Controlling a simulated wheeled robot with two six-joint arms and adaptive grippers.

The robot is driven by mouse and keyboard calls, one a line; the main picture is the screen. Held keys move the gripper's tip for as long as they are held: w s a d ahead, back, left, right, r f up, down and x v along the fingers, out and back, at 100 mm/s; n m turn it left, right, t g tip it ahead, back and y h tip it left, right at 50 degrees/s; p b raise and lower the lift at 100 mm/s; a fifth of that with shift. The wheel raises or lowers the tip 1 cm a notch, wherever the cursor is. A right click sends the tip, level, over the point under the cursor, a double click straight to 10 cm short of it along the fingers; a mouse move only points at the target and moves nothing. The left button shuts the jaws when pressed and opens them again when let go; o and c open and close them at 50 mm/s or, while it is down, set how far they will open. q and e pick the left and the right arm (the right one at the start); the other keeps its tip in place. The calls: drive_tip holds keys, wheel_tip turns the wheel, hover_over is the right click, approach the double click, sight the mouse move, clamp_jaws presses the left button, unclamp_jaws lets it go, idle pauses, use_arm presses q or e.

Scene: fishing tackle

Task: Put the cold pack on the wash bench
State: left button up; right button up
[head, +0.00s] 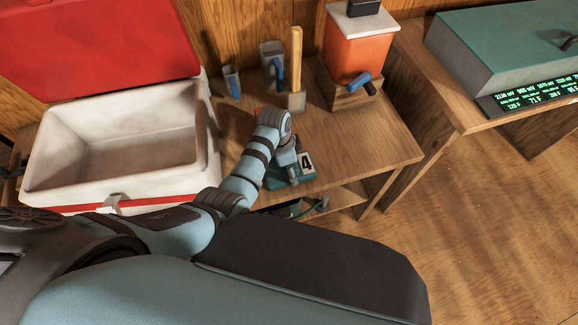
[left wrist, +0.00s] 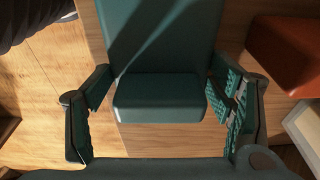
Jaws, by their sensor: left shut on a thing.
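A dark teal block, which I take to be the cold pack (left wrist: 158,98), lies between the fingers of my left gripper (left wrist: 160,92) in the left wrist view. The gripper is shut on it. In the head view my left gripper (head: 283,178) is at the front edge of the wooden bench (head: 375,145), and my arm hides much of it and of the block. I cannot tell whether the block touches the bench top. My right gripper is in neither view.
An open red and white cooler (head: 120,140) stands left of the bench. A teal-topped machine (head: 500,45) stands right. The bench's right front is clear.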

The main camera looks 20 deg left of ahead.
sight(283, 169)
use_arm(q)
drive_tip(key=shift+w+r, duration=0.1)
drive_tip(key=o, duration=1.5)
drive_tip(key=shift+c, duration=0.2)
wheel_tip(283, 169, up, 12)
drive_tip(key=s+a+p, duration=0.1)
drive_tip(key=p, duration=0.3)
drive_tip(key=shift+a, duration=0.25)
drive_tip(key=shift+d, duration=0.1)
